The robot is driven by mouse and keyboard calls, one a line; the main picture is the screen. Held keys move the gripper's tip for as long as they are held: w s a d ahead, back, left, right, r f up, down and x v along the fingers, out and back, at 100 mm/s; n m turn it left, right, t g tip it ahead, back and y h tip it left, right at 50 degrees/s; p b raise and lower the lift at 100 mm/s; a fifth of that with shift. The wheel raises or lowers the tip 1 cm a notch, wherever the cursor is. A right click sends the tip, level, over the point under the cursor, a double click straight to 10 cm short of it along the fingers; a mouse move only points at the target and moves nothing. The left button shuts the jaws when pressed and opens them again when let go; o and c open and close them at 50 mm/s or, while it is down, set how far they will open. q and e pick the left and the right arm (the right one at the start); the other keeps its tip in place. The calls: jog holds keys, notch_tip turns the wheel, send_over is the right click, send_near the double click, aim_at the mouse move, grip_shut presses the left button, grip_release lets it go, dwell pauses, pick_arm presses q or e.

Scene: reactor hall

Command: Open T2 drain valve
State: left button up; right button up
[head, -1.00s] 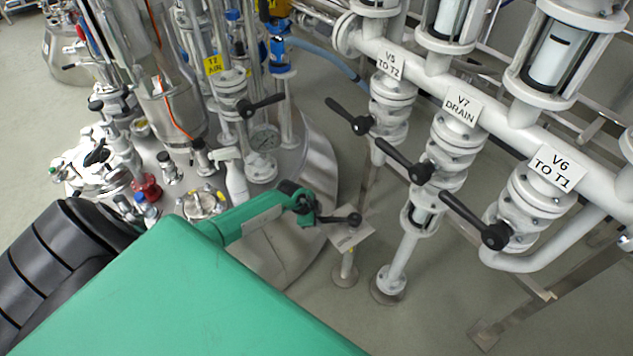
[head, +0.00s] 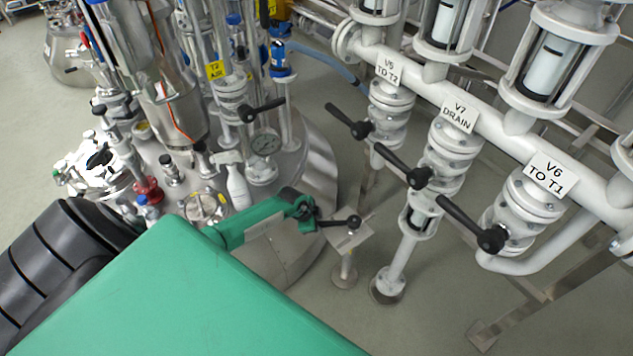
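A small valve with a black lever handle (head: 338,222) sits low beside the steel tank, above a pale plate (head: 350,239) on a short post. The plate's writing is not readable, so I cannot confirm it is the T2 drain valve. My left gripper (head: 314,216) is at the free left end of this lever, touching or very close to it. Its fingers are small and dark, and I cannot tell whether they are closed on the lever. The lever points left toward the gripper. My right gripper is not in view.
Valves labelled V5 (head: 388,68), V7 DRAIN (head: 459,113) and V6 (head: 549,174) with black levers stand on white pipes to the right.

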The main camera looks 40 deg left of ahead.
pick_arm(q)
jog(key=shift+o, duration=1.3)
jog(key=shift+s+a+r, duration=0.1)
jog(key=shift+s+r, duration=0.05)
jog(key=shift+r, duration=0.35)
jog(key=shift+p+v, duration=0.6)
jog(key=shift+v, duration=0.6)
jog(key=p+v, duration=0.1)
jog(key=v, duration=0.9)
jog(key=shift+s+p, duration=0.2)
jog(key=shift+p, duration=0.1)
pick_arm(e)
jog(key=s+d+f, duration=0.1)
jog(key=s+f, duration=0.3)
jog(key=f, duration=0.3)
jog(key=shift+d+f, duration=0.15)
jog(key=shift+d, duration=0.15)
